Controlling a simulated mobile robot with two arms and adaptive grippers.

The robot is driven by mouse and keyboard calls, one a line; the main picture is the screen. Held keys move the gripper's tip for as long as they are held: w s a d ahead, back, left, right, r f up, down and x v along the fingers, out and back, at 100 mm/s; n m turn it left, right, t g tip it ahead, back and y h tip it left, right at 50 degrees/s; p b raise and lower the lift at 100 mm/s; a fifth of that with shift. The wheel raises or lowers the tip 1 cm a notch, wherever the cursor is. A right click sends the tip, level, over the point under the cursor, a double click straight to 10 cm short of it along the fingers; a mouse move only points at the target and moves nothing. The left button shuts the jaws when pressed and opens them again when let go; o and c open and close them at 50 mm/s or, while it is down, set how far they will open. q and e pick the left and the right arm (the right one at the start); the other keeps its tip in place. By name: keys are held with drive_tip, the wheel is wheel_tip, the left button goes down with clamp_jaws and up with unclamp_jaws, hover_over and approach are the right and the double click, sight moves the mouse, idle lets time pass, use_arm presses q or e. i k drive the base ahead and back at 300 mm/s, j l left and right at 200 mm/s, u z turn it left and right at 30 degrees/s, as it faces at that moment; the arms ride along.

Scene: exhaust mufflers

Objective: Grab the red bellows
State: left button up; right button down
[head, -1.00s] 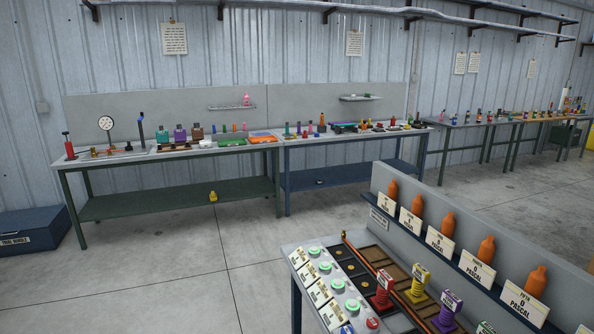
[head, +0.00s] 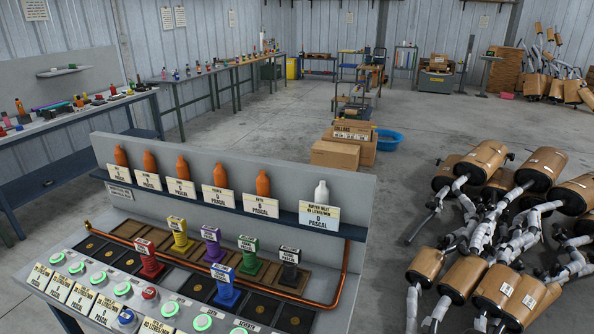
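The red bellows (head: 150,264) stands upright on the near test bench (head: 335,308), in front of a copper pipe. It has a light label on top. It is at the left end of a group with a yellow bellows (head: 181,236), a purple one (head: 213,245), a green one (head: 248,258), a black one (head: 289,268) and a blue one (head: 226,288). Neither of my grippers shows in the head view.
Orange bottles (head: 182,168) and a white bottle (head: 321,193) stand on a shelf above Pascal signs. Green buttons (head: 170,309) line the bench front. Wrapped mufflers (head: 541,169) are piled at right.

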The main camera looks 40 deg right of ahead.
sight(152, 269)
drive_tip(key=z, duration=1.2)
drive_tip(key=j+z, duration=0.35)
drive_tip(key=j, duration=0.2)
drive_tip(key=j+z, duration=0.35)
drive_tip(key=j, duration=0.9)
drive_tip(key=j+z, duration=0.15)
drive_tip(key=j, duration=0.5)
drive_tip(key=k+j, duration=0.1)
drive_tip(key=j, duration=0.55)
drive_tip(key=j+z, duration=0.15)
drive_tip(key=j, duration=0.5)
drive_tip(key=k+j, duration=0.15)
drive_tip(key=j, duration=0.5)
drive_tip(key=z, duration=0.05)
